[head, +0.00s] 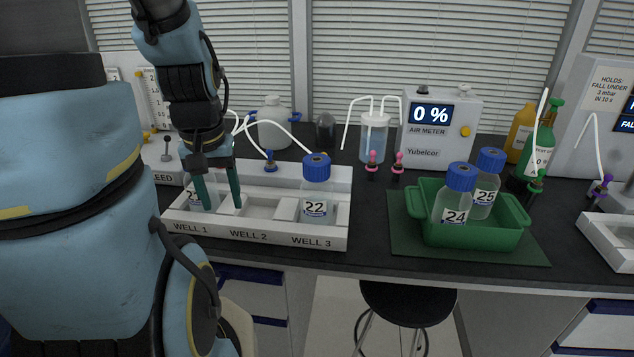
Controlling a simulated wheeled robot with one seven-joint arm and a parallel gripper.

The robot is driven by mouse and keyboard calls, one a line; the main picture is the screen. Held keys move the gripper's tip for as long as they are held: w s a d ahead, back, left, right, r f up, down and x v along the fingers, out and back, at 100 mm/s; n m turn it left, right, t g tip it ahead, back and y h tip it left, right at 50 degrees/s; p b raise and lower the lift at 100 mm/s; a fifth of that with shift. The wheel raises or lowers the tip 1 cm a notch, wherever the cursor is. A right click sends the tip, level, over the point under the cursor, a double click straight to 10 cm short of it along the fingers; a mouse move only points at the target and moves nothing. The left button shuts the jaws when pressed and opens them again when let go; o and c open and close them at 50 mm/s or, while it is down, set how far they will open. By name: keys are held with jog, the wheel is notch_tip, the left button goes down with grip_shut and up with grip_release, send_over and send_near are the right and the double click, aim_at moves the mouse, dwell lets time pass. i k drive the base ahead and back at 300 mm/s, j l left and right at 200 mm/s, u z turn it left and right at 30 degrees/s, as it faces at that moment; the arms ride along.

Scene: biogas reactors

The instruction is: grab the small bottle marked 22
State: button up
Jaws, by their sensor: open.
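The bottle marked 22 (315,190) is small and clear with a blue cap. It stands upright in the white rack (262,243), in the compartment labelled WELL 3. My gripper (221,205) points down over the left part of the rack, left of bottle 22 and apart from it. Its two teal fingers are open. Another clear bottle (203,192) stands behind the fingers at WELL 1; its cap and most of its label are hidden, so I cannot tell whether the fingers are around it.
A green tray (470,235) on a green mat (405,240) holds bottles 24 (453,205) and 25 (487,190). The air meter (440,140) reads 0 %. White tubes arch behind the rack. The bench is clear between rack and mat. A black stool (408,300) stands in front.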

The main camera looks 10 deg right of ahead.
aim_at(316, 199)
jog(key=l+z, duration=0.2)
jog(key=k, duration=0.4)
jog(key=k+u, duration=0.1)
jog(key=u, duration=0.3)
jog(key=k+u, duration=0.1)
jog(key=u, duration=0.3)
jog(key=j+u, duration=0.1)
jog(key=u, duration=0.3)
jog(key=k+l+u, duration=0.5)
jog(key=k+u, duration=0.15)
jog(key=u, duration=0.2)
